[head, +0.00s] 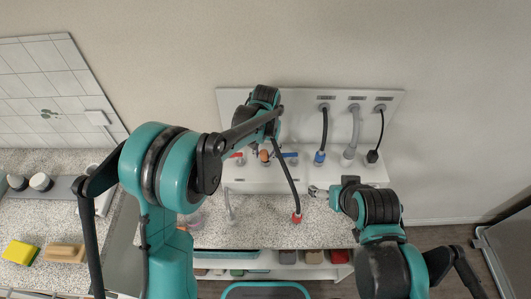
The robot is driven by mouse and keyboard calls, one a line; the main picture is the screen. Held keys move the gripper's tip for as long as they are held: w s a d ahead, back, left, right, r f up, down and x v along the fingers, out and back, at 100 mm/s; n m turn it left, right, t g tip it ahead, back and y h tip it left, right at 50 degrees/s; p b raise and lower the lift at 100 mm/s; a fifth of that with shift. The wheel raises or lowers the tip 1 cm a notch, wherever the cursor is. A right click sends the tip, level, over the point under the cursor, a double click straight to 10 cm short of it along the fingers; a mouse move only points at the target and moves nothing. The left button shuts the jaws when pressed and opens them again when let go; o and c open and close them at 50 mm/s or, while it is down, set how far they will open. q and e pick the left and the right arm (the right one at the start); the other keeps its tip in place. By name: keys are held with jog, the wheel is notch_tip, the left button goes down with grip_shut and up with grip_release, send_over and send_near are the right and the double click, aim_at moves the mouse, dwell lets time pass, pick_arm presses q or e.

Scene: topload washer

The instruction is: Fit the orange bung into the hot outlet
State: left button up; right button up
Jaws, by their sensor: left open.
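The orange bung (264,157) shows as a small orange piece at the white wall panel, between a red lever (237,155) and a blue lever (291,155). I cannot tell whether it is seated in an outlet, and the hot outlet itself is not clear. My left gripper (268,142) is open, just above the bung in the picture. Its wrist hides much of it, and I cannot tell if it touches the bung. My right gripper (318,191) is low over the counter's right part, its fingers too small to read.
A dark hose with a red end (296,217) hangs over the speckled counter (262,232). A blue-ended hose (320,157), a grey hose (351,145) and a black plug (373,156) hang at the panel's right. A yellow sponge (20,252) lies far left.

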aim_at(264, 153)
pick_arm(q)
notch_tip(264, 153, up, 12)
dwell(0.5)
dwell(0.4)
jog(key=s+a+n+t+b, duration=0.1)
jog(key=s+a+t+b, duration=0.25)
jog(key=s+a, duration=0.7)
jog(key=s+a+f+n+t+b, duration=0.2)
jog(key=s+a+f+t+b, duration=0.1)
jog(key=s+a+f, duration=0.4)
jog(key=s+b, duration=0.1)
jog(key=s, duration=0.2)
jog(key=shift+a+f+t, duration=0.2)
jog(key=shift+f+t, duration=0.1)
jog(key=shift+t, duration=0.05)
